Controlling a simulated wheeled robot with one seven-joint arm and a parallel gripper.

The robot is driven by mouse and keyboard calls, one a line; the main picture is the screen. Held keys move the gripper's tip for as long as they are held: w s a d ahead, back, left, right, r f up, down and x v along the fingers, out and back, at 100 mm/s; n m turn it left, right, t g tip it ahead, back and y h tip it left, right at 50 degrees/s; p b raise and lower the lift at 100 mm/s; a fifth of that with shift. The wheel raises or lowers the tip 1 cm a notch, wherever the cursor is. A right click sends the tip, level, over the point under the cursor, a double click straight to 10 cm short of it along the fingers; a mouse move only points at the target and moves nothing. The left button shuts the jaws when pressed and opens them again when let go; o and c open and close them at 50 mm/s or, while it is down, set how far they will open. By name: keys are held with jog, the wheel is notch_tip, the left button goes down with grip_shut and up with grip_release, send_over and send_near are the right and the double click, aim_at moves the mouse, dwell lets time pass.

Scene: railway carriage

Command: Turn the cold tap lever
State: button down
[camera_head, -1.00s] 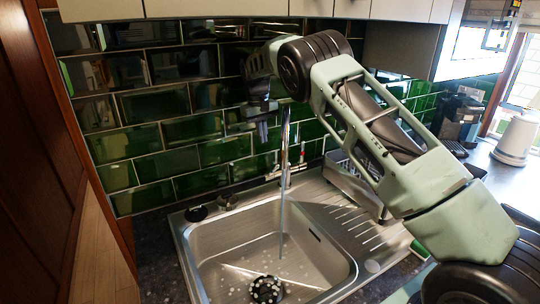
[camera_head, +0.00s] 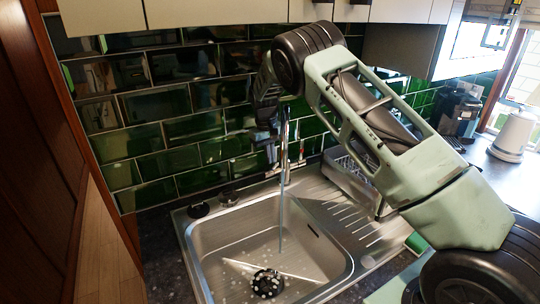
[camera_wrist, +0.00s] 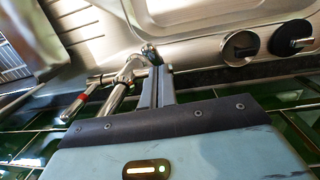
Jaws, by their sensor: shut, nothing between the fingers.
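The chrome tap (camera_head: 285,150) stands behind the sink, its spout upright. A thin vertical line like a stream of water (camera_head: 281,220) runs down from it into the basin. In the wrist view the tap's chrome body (camera_wrist: 122,88) is left of my fingers, and a lever with a red band (camera_wrist: 82,101) points left. My gripper (camera_head: 271,158) is shut and empty, pointing down just left of the tap. In the wrist view its fingers (camera_wrist: 157,80) are close beside the chrome; I cannot tell whether they touch. I cannot make out a blue-marked cold lever; it may be hidden behind my fingers.
The steel sink (camera_head: 200,245) has a round drain (camera_head: 265,283) and a pale streak across its basin. Two round knobs (camera_head: 228,197) sit on its back left rim. A dish rack (camera_head: 350,180) stands right of the tap. Green tiles (camera_head: 165,160) rise close behind.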

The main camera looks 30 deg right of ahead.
jog(key=shift+s+f+b, duration=0.4)
jog(key=shift+f+b, duration=0.05)
jog(key=shift+b, duration=0.05)
jog(key=shift+s+d, duration=0.1)
jog(key=shift+s, duration=0.2)
jog(key=shift+r, duration=0.1)
